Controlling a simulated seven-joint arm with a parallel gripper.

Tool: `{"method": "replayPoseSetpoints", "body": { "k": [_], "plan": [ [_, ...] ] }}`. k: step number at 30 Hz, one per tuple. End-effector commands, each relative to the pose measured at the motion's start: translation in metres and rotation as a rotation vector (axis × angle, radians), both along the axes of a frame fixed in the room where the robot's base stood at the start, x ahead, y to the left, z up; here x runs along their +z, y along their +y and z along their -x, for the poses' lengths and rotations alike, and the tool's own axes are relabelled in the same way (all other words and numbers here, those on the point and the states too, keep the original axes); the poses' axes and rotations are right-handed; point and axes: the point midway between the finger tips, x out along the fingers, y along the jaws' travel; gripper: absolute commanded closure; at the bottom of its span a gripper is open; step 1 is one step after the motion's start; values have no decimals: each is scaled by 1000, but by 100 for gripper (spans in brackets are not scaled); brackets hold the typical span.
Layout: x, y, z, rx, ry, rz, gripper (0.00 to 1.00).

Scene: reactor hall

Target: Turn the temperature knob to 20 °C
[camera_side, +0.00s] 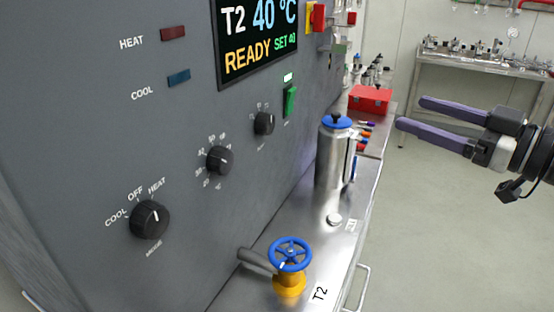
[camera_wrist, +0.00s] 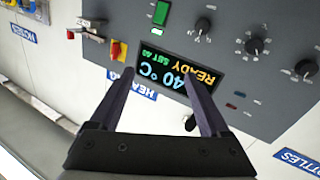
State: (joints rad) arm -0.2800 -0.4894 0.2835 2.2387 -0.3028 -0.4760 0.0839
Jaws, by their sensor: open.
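The temperature knob (camera_side: 219,160) is the black middle knob on the grey panel, ringed by small numbers; its pointer is too small to read surely. It also shows in the wrist view (camera_wrist: 255,45), upper right, upside down. The display (camera_side: 257,38) reads T2 40 °C, READY, SET 40; it lies between my fingers in the wrist view (camera_wrist: 172,73). My gripper (camera_side: 411,111) is open and empty, in free air right of the panel and well away from the knob. Its two purple fingers also show in the wrist view (camera_wrist: 158,76).
The mode knob (camera_side: 150,219) and a smaller knob (camera_side: 264,123) flank the temperature knob. A green switch (camera_side: 290,101) is near the display. A blue valve wheel (camera_side: 290,254) and a steel flask (camera_side: 335,155) stand on the ledge below. Open floor lies at right.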

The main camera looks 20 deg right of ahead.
Motion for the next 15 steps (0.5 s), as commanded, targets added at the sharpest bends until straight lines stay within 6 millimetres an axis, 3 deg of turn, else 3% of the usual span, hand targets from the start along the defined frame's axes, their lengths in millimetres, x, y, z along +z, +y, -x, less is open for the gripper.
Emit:
{"method": "replayPoseSetpoints", "body": {
  "k": [1,6,10,15],
  "plan": [
    [-3,30,-4,84,-30,-5,20],
    [-28,122,6,340,-78,-23,20],
    [-58,156,16,418,-20,1,20],
    [-63,170,21,446,-9,5,20]
  ]
}}
